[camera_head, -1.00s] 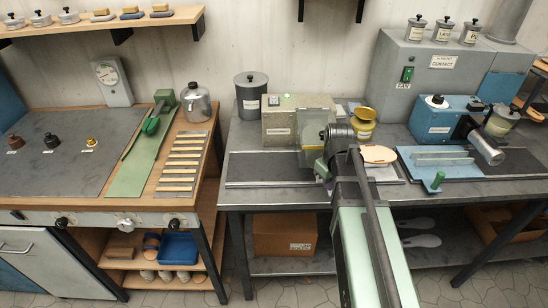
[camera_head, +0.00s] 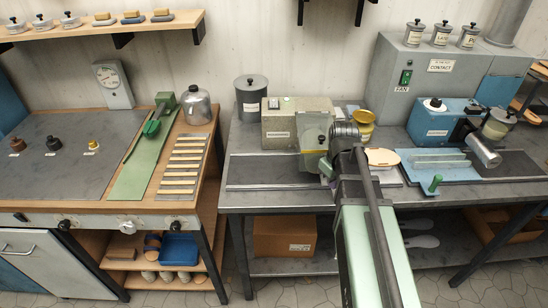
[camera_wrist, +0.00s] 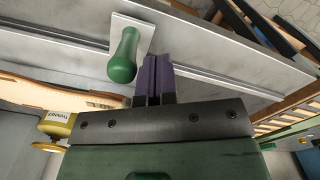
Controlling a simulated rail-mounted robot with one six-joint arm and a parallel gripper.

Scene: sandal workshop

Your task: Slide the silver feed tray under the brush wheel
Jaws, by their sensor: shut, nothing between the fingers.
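The silver feed tray (camera_wrist: 131,32) shows in the wrist view as a light grey plate with an upright green handle (camera_wrist: 124,55). It lies on a grey, rail-edged surface. My gripper (camera_wrist: 152,62) is shut and empty, its purple fingers just right of the handle; I cannot tell whether they touch it. In the head view my wrist covers the tray. The beige machine (camera_head: 290,128) with a grey guard (camera_head: 314,130) stands behind and left of my wrist. The brush wheel is not clearly visible.
A yellow jar (camera_head: 363,128) and a tan sole (camera_head: 382,157) are just right of my wrist. Further right, a blue plate (camera_head: 455,172) with a green knob lies before a blue machine (camera_head: 440,120). The dark bench strip (camera_head: 265,172) left of my wrist is clear.

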